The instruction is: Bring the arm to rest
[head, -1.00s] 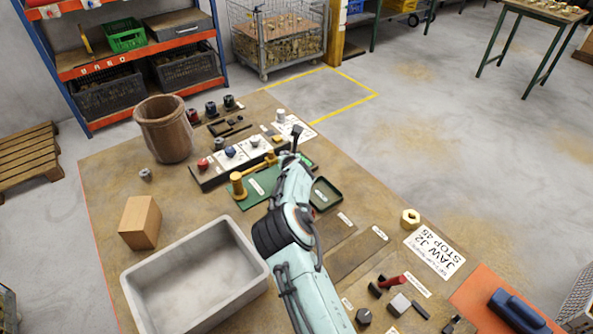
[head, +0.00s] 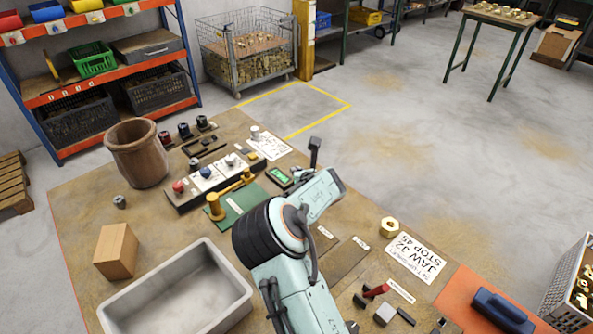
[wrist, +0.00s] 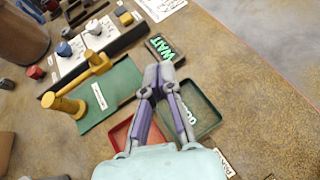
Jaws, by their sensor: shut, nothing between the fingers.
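My arm (head: 290,245) reaches up from the bottom of the head view and bends at a dark-banded joint. My gripper (wrist: 158,72) shows in the wrist view with its two fingers together and nothing between them. It is in the air, seen over the gap between a green tray (wrist: 207,122) and a red tray (wrist: 121,132). A small display reading WAIT (wrist: 158,50) lies just beyond the fingertips in that view; it also shows lit green in the head view (head: 279,175). In the head view the fingers cannot be made out clearly.
A yellow fixture (head: 215,208) stands on a green plate left of my arm. A grey bin (head: 236,290), a cardboard-coloured block (head: 116,251) and a brown bucket (head: 138,155) stand further left. A brass nut (head: 389,227) lies right.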

